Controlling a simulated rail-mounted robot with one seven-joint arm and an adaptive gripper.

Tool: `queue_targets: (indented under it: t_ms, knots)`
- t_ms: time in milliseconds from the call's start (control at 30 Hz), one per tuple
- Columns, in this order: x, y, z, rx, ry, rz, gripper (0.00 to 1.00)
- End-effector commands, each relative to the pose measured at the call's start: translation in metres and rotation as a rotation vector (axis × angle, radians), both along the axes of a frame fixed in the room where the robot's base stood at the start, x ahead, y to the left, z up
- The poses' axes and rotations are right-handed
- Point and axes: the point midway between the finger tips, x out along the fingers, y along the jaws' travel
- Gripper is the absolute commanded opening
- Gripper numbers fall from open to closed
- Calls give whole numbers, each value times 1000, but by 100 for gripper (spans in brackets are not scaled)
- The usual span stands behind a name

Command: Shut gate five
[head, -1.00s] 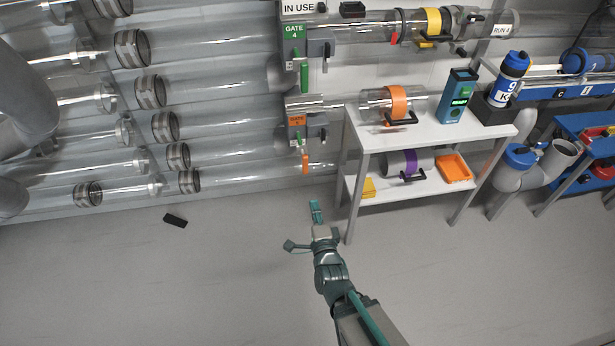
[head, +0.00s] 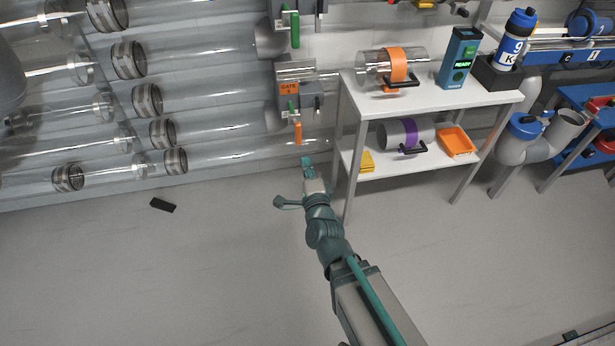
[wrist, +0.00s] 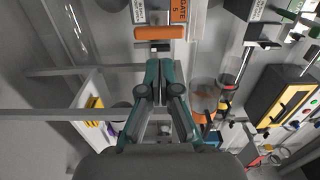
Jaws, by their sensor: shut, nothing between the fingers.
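The gate five unit carries an orange label (head: 289,88) and a hanging orange handle (head: 298,132), at the lower end of the tube on the wall. In the wrist view the orange handle (wrist: 159,33) lies crosswise just ahead of the fingertips, with the orange gate label (wrist: 179,10) beyond it. My teal gripper (head: 307,161) is below the handle in the head view. It is shut and empty, with its fingertips (wrist: 160,63) close to the handle; I cannot tell whether they touch.
A white two-level shelf (head: 430,110) stands close to the right of the gripper, its front leg (head: 350,190) beside the arm. Another gate with a green handle (head: 295,29) is above. Clear tubes (head: 230,150) run left. A black block (head: 162,205) lies on the otherwise open floor.

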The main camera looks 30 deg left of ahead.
Motion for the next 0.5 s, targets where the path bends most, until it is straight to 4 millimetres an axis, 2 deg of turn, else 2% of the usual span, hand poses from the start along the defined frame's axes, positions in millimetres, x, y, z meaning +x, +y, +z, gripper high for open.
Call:
queue_targets:
  t_ms: [33,100,300,500]
  knots:
    - [1,1,-6,2,-1,2,0]
    - [2,3,-5,4,-2,4,0]
    - [36,36,-1,2,-1,3,0]
    - [56,56,-1,1,-1,3,0]
